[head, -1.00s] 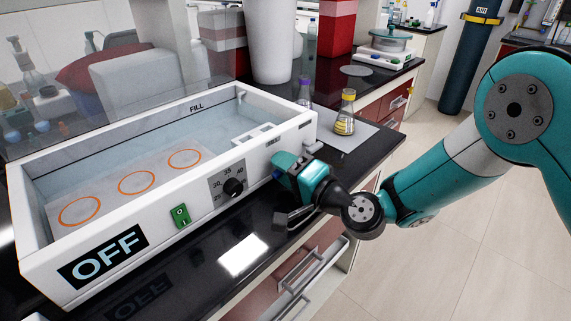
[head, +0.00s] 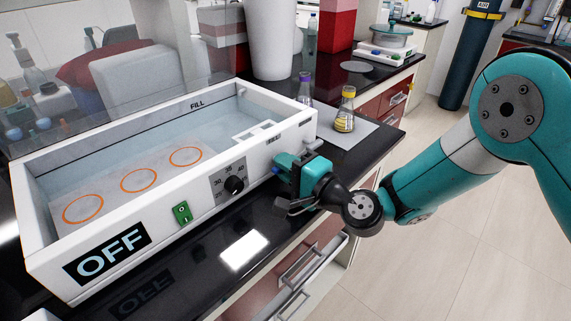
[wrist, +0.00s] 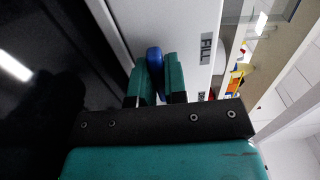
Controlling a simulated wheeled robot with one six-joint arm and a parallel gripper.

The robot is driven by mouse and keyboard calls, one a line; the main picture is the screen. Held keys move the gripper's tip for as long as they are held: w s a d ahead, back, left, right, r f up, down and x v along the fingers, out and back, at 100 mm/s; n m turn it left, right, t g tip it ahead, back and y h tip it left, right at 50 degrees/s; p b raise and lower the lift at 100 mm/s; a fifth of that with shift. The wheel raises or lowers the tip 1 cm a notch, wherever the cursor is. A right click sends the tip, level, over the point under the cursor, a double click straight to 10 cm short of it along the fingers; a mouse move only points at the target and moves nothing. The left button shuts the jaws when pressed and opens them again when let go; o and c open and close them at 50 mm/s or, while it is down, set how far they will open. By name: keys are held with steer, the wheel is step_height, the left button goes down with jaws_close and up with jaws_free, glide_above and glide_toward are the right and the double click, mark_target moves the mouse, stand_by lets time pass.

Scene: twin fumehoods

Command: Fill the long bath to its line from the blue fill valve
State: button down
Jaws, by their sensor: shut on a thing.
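The long white bath (head: 60,262) stands on the black bench at the left in the head view, with clear liquid inside and a FILL mark on its back wall. Its front has an OFF sign (head: 108,254), a green switch (head: 182,212) and a black dial (head: 233,184). My gripper (head: 283,170) is at the right end of the bath's front. The gripper hides the valve in the head view.
A drawer with a metal handle (head: 300,265) lies below the bench edge. The floor at right is clear.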

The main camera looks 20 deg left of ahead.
steer(key=c, duration=1.2)
jaws_free()
steer(key=shift+o, duration=0.2)
steer(key=shift+d, duration=0.15)
steer(key=shift+s+d+f+b, duration=0.15)
steer(key=shift+d+b, duration=0.15)
steer(key=b+v, duration=1.4)
steer(key=v, duration=0.2)
steer(key=shift+s+d+b, duration=0.15)
steer(key=shift+d+b, duration=0.1)
steer(key=shift+b, duration=0.05)
